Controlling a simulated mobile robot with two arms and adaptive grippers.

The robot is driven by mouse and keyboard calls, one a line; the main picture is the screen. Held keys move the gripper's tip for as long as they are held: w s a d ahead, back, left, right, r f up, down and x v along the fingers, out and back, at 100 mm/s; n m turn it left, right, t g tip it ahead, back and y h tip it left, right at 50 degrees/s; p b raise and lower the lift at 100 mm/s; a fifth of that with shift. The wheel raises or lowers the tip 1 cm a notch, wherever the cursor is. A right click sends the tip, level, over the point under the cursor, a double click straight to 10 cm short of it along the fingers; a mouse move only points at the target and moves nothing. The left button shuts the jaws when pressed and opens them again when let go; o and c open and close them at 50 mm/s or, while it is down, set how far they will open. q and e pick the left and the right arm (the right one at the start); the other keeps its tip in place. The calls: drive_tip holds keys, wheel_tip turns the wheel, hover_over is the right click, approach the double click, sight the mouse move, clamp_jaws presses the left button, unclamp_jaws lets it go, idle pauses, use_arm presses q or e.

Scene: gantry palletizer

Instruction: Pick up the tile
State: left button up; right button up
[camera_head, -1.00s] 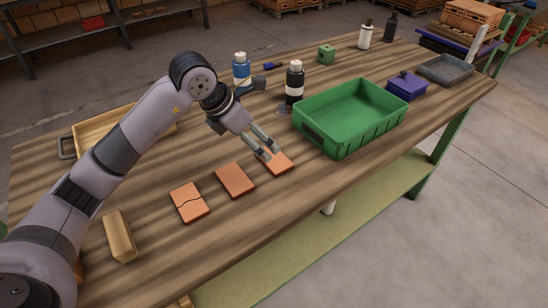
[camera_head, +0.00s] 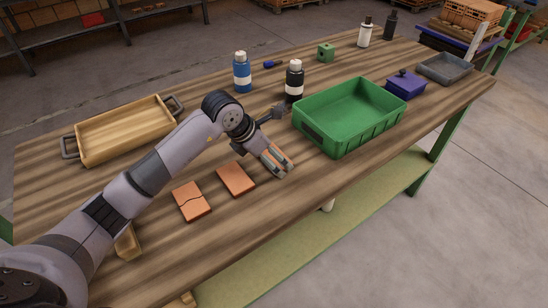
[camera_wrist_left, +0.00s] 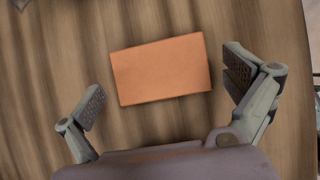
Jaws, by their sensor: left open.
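An orange rectangular tile (camera_wrist_left: 160,70) lies flat on the wooden table. In the head view it is mostly hidden under my left gripper (camera_head: 281,170), with only orange bits showing around the fingers. My left gripper is open. In the wrist view one finger shows left of the tile and one right of it, both apart from it. A plain orange tile (camera_head: 236,179) and one with a dark crack line (camera_head: 192,201) lie to the left in the same row. My right gripper is not in view.
A green crate (camera_head: 350,115) stands just right of my left gripper. A black bottle (camera_head: 294,82) and a blue bottle (camera_head: 242,72) stand behind. A wooden tray (camera_head: 124,130) is at the left, and a purple lidded box (camera_head: 406,86) is beyond the crate.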

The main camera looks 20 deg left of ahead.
use_arm(q)
drive_tip(key=shift+r, duration=0.1)
drive_tip(key=c, duration=1.2)
